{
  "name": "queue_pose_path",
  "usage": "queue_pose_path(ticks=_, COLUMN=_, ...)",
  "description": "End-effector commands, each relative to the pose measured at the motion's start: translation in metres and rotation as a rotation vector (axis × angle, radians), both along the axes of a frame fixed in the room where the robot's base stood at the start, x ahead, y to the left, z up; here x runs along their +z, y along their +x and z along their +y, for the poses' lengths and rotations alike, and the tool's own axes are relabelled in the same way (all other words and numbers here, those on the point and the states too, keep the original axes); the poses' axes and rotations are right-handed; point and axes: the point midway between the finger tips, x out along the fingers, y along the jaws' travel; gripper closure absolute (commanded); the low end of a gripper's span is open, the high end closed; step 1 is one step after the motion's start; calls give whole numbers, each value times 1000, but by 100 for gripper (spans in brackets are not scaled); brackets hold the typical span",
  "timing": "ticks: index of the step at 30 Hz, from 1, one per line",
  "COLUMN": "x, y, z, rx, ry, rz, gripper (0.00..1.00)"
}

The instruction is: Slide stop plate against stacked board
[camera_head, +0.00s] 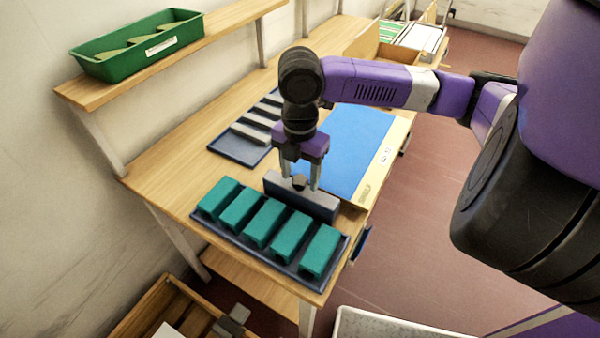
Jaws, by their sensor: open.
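A grey upright plate, apparently the stop plate (325,207), stands on the wooden table behind the tray of teal blocks. A flat blue board (358,135) lies on a pale yellow board (372,188) with printed marks, just behind the plate. I cannot tell whether the plate touches the boards. My gripper (300,181) points down at the plate's top edge, and its two fingers are apart. A small dark knob shows between the fingertips. I cannot tell whether the fingers touch it. My gripper and wrist hide part of the blue board's left side.
A dark tray (212,228) with several teal blocks fills the table's front. Another dark tray (229,149) with grey bars lies at the left. A green bin (137,44) sits on a wall shelf (210,32). A wooden box (374,42) stands at the far end.

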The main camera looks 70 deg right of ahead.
Motion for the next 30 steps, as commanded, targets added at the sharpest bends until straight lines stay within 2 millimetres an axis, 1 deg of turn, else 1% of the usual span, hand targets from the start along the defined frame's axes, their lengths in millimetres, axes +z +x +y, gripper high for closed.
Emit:
queue_pose_path(ticks=7, x=-1, y=0, z=0, rx=0, ry=0, rz=0, gripper=44)
queue_pose_path(ticks=8, x=-1, y=0, z=0, rx=-1, ry=0, rz=0, gripper=46)
queue_pose_path(ticks=9, x=-1, y=0, z=0, rx=-1, ry=0, rz=0, gripper=53)
queue_pose_path(ticks=11, x=-1, y=0, z=0, rx=-1, ry=0, rz=0, gripper=65)
queue_pose_path(ticks=12, x=-1, y=0, z=0, rx=-1, ry=0, rz=0, gripper=73)
queue_pose_path(ticks=16, x=-1, y=0, z=0, rx=-1, ry=0, rz=0, gripper=99)
queue_pose_path(ticks=17, x=-1, y=0, z=0, rx=-1, ry=0, rz=0, gripper=100)
queue_pose_path(ticks=30, x=-1, y=0, z=0, rx=-1, ry=0, rz=0, gripper=100)
